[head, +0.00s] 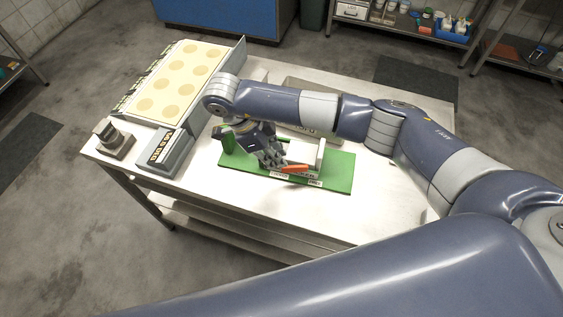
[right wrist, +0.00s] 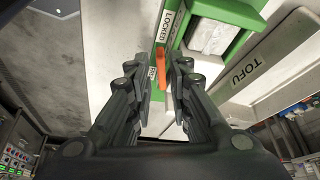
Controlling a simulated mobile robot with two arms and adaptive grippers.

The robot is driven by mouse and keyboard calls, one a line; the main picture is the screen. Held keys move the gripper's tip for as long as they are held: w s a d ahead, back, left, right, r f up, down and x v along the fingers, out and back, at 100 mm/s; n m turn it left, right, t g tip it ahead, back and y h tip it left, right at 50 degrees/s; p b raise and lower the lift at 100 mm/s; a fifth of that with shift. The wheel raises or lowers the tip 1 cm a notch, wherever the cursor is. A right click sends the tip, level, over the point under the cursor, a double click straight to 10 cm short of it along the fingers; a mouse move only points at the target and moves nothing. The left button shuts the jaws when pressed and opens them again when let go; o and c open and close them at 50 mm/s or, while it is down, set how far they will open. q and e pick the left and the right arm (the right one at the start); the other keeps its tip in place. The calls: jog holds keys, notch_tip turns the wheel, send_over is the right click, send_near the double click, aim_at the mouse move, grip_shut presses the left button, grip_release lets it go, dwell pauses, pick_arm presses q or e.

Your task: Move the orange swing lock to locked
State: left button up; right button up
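The orange swing lock (head: 294,169) is a short bar near the front edge of the green board (head: 342,176) on the table. In the right wrist view the orange swing lock (right wrist: 163,70) lies between my right fingertips. A label reading LOCKED (right wrist: 166,27) is beyond its far end. A second small label near the left fingertip is too small to read. My right gripper (head: 272,160) is just left of the lock in the head view. Its fingers (right wrist: 161,76) are apart, one on each side of the lock; contact is not clear. My left gripper is not in view.
A tray with round tan spots (head: 182,78) fills the table's left back. A grey device (head: 165,152) and a small dark-topped unit (head: 113,141) stand at the left front. A grey lid marked TOFU (right wrist: 243,70) lies behind the board. The table's right front (head: 375,210) is clear.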

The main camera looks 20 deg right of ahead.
aim_at(295, 169)
jog(key=p+x, duration=0.1)
jog(key=x, duration=0.4)
grip_shut()
